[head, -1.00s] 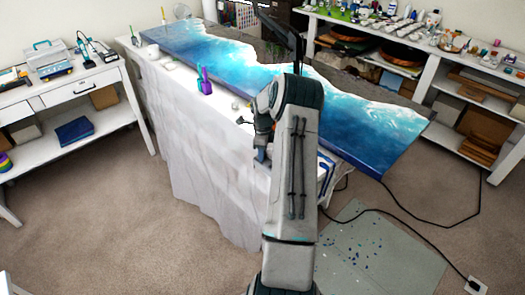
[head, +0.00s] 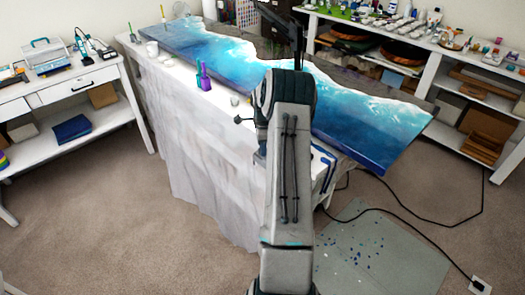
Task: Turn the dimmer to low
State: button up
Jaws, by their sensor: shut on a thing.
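The blue and white resin slab (head: 375,130) lies on the table, passing behind my arm.
A purple and green item (head: 204,76) and a white cup (head: 152,49) stand on the table's left edge. A white desk (head: 65,85) is at left, shelving (head: 410,55) at back right. A black cord (head: 425,235) crosses the floor to an outlet box (head: 480,285).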

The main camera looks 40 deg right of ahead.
jog(key=n+b, duration=0.2)
jog(key=n, duration=0.1)
jog(key=shift+w+f+n, duration=0.1)
jog(key=shift+n, duration=0.3)
jog(key=n+b, duration=0.2)
jog(key=n, duration=0.2)
jog(key=shift+n, duration=0.3)
jog(key=n+b, duration=0.1)
jog(key=n, duration=0.2)
jog(key=shift+n, duration=0.3)
jog(key=shift+n+b, duration=0.45)
jog(key=shift+n, duration=1.45)
jog(key=shift+r, duration=0.2)
jog(key=o, duration=0.7)
notch_tip(320, 180, up, 14)
jog(key=b, duration=0.1)
jog(key=shift+f, duration=0.15)
